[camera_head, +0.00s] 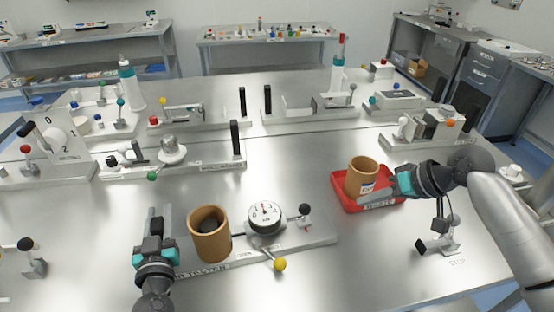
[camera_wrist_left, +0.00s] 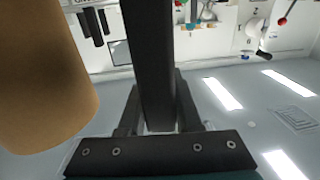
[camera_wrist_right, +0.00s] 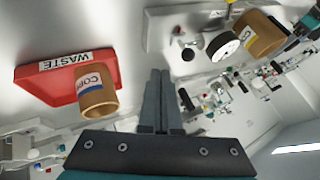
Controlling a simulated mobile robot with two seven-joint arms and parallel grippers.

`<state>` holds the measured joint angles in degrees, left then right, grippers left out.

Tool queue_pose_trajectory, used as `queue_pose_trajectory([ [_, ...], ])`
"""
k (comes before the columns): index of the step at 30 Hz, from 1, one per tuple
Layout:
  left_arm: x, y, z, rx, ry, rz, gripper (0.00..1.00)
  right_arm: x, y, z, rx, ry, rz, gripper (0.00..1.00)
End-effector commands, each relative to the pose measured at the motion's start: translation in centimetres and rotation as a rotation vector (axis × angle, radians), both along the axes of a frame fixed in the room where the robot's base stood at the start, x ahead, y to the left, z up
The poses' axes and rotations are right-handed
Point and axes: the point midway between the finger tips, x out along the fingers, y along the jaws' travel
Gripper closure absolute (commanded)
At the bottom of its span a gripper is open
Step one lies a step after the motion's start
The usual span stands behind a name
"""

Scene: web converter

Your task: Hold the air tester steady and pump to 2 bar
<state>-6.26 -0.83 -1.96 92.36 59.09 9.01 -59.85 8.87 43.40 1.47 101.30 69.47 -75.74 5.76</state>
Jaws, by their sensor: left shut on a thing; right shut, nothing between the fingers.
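The air tester (camera_head: 312,238) is a flat metal base on the near table with a round white gauge (camera_head: 267,211). The gauge's needle is too small to read surely. A brown core (camera_head: 209,240) stands on the tester left of the gauge; it also shows large in the left wrist view (camera_wrist_left: 40,85). A yellow-knobbed lever (camera_head: 279,264) is at the front, and a black-knobbed lever (camera_head: 305,210) at the right. My left gripper (camera_head: 155,222) is shut on a dark upright post (camera_wrist_left: 150,60) at the tester's left end.
The red waste tray (camera_head: 348,203) holds another brown core (camera_head: 361,176) with a label, close to my right gripper. A small black-handled fixture (camera_head: 437,245) stands at the right. Several other fixtures fill the table behind. The front centre of the table is clear.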

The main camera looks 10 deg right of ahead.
Motion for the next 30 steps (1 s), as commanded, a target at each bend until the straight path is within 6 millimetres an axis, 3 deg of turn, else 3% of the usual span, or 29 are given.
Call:
queue_pose_trajectory([
  [1, -0.38, -0.19, -1.21, -0.003, 0.027, -0.007, 1.00, 0.01, 0.01, -0.02, 0.000, 0.000, 0.000, 1.00],
  [24, -0.35, -0.15, -0.50, -0.002, 0.024, -0.006, 1.00, 0.01, 0.02, 0.88, 0.000, 0.000, 0.000, 1.00],
  [25, -0.35, -0.15, -0.49, -0.002, 0.024, -0.006, 0.64, 0.01, 0.02, 0.88, 0.000, 0.000, 0.000, 1.00],
  [30, -0.26, -0.10, -0.25, -0.002, 0.018, -0.004, 0.45, 0.00, 0.01, 0.89, 0.000, 0.000, 0.000, 1.00],
])
